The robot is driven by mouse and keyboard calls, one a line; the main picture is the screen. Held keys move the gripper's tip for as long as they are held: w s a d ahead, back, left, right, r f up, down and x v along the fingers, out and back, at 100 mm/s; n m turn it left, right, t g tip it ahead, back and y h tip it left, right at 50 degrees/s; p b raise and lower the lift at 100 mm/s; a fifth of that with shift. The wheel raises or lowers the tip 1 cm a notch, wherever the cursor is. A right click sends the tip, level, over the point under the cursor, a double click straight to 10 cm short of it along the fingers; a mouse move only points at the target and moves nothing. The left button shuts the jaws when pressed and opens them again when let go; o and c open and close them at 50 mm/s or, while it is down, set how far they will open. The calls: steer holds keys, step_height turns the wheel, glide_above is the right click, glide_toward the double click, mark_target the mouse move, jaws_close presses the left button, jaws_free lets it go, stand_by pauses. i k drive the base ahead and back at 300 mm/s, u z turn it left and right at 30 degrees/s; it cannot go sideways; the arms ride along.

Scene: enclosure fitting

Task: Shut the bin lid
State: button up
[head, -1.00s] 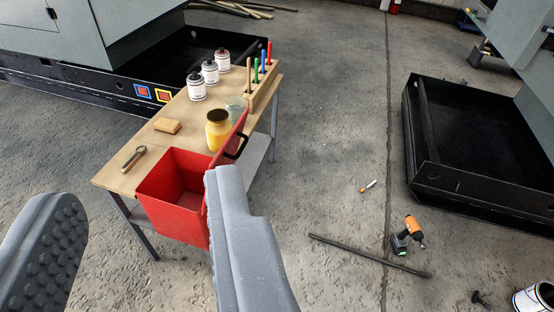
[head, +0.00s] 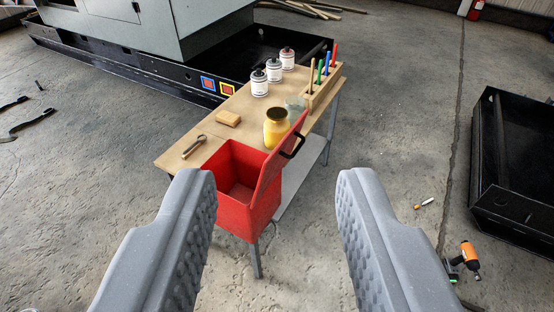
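The red bin (head: 249,215) hangs or stands at the near end of a wooden-topped table. Its red lid (head: 271,178) stands open, raised on the right side and leaning outward. A black handle (head: 293,147) is on the lid's outer face near its upper end. The bin looks empty inside. My gripper (head: 272,190) is open and empty, with grey ridged fingers wide apart at the lower left and lower right. In the picture the bin lies between the fingers; I see no contact with bin or lid.
A drill (head: 467,257) and a screwdriver lie on the floor at right.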

mark_target(274, 164)
steer(key=u, duration=2.55)
steer(key=k, duration=1)
steer(key=z, duration=2.1)
steer(key=i, duration=1)
steer(key=u, duration=0.05)
